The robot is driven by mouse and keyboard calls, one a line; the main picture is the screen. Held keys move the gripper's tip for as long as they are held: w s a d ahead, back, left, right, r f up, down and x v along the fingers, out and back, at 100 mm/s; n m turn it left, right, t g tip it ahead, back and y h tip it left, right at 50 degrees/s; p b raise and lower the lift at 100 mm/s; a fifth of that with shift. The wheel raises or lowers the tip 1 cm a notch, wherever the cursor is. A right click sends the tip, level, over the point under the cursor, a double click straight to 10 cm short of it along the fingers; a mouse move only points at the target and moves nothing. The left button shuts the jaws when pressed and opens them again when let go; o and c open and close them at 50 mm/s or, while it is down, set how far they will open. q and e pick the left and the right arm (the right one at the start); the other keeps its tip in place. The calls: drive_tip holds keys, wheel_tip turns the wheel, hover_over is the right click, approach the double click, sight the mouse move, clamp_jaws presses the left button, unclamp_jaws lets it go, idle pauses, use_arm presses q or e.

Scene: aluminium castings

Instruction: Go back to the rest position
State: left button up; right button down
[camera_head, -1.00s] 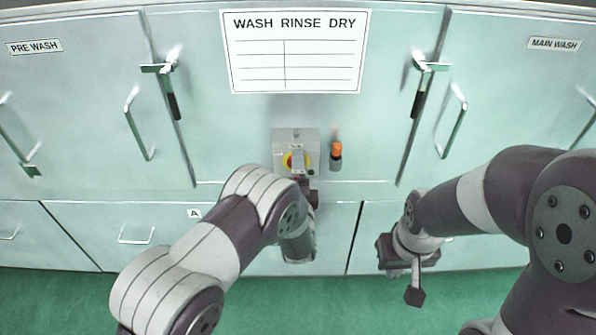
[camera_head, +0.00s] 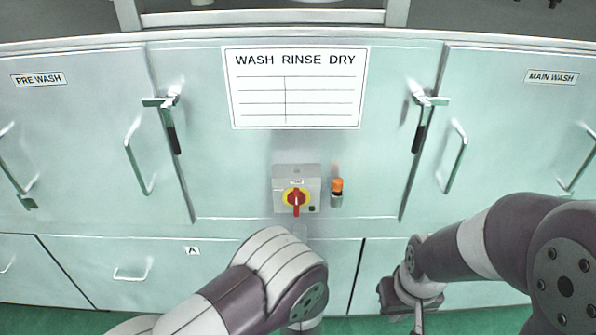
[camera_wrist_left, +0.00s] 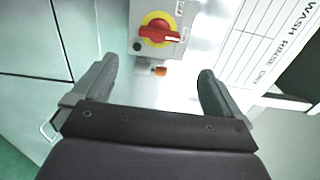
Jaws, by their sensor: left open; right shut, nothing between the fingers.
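My left arm comes in from the bottom of the head view, and its gripper is hidden there behind the arm links. In the left wrist view my left gripper (camera_wrist_left: 158,85) is open with nothing between its fingers. The red and yellow rotary switch (camera_head: 296,198) sits on a grey box on the washer front, its red handle upright. It also shows beyond the fingers in the left wrist view (camera_wrist_left: 157,33), apart from them. My right gripper (camera_head: 418,318) hangs low at the right, shut and empty, its tip near the bottom edge of the picture.
The pale green washer front has door handles (camera_head: 138,157) and latches (camera_head: 421,120). An orange-topped lamp or button (camera_head: 337,192) is beside the switch box. A WASH RINSE DRY sign (camera_head: 296,88) is above. A strip of green floor (camera_head: 50,320) shows below.

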use_arm(q)
drive_tip(key=s+f+n+g+h, duration=0.2)
drive_tip(key=s+f+n+g, duration=0.7)
drive_tip(key=f+g, duration=0.25)
drive_tip(key=s+a+r+n+g+y, duration=0.1)
drive_tip(key=s+a+r+n+g, duration=0.1)
drive_tip(key=a+r, duration=0.5)
drive_tip(key=s+a+r+n+g+y, duration=0.1)
drive_tip(key=s+a+r+n+g, duration=0.2)
drive_tip(key=a+r+n, duration=0.4)
drive_tip(key=s+a, duration=0.1)
drive_tip(key=a, duration=0.4)
drive_tip(key=shift+s, duration=0.35)
